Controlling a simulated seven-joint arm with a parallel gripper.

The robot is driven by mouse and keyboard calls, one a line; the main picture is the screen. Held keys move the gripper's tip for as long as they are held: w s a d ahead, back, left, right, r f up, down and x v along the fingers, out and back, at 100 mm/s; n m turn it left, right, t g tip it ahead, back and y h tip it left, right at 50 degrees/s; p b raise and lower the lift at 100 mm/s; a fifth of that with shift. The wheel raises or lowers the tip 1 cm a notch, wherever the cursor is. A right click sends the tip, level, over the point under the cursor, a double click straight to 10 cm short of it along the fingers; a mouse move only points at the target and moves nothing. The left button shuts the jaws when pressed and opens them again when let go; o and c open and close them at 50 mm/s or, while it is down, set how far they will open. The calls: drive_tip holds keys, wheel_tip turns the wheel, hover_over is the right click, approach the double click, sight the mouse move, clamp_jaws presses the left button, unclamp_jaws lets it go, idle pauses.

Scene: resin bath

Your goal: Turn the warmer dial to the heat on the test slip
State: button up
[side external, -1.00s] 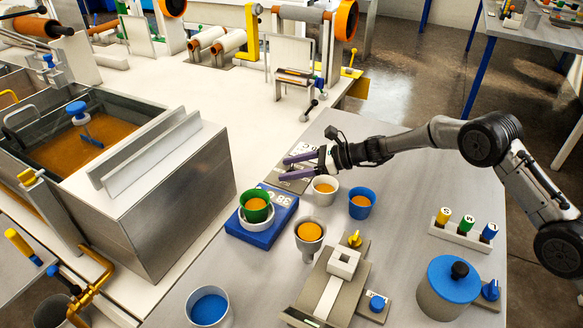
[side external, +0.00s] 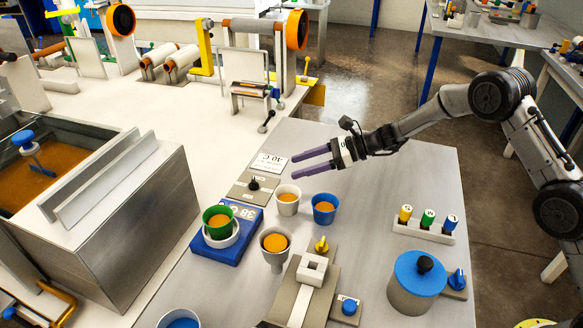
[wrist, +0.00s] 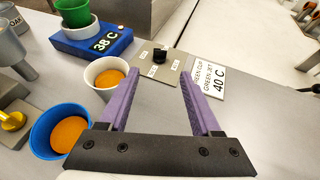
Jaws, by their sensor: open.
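The warmer (side external: 227,238) is a blue box with a 38 C display, which also reads 38 C in the wrist view (wrist: 106,43). A green cup (side external: 217,219) of orange liquid stands in its white ring. The black dial (side external: 254,184) sits on a grey plate with small labels behind the warmer; in the wrist view the dial (wrist: 160,54) lies beyond my fingertips. Its pointer direction is unclear. The white test slip (side external: 270,162) beside it reads green cup, green jet, 40 C in the wrist view (wrist: 212,80). My gripper (side external: 296,164) is open and empty, right of the slip and apart from the dial.
A white cup (side external: 288,208) and a blue cup (side external: 324,216) stand close in front of my gripper. A funnel-shaped cup (side external: 275,260) stands nearer the camera. A rack of colored plugs (side external: 424,230) and a blue-lidded pot (side external: 416,290) are at right. The table's middle right is clear.

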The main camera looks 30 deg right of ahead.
idle(0.3)
drive_tip(key=shift+a+r+n, duration=0.2)
drive_tip(key=shift+a+n, duration=0.05)
drive_tip(key=shift+n, duration=0.25)
drive_tip(key=a+r+n+g, duration=0.2)
drive_tip(key=a+n+g, duration=0.15)
drive_tip(key=n, duration=0.55)
drive_tip(key=n+h, duration=0.8)
drive_tip(key=n, duration=1.8)
approach(254, 179)
drive_tip(key=x, duration=0.9)
drive_tip(key=shift+f, duration=0.1)
drive_tip(key=shift+c, duration=0.3)
clamp_jaws()
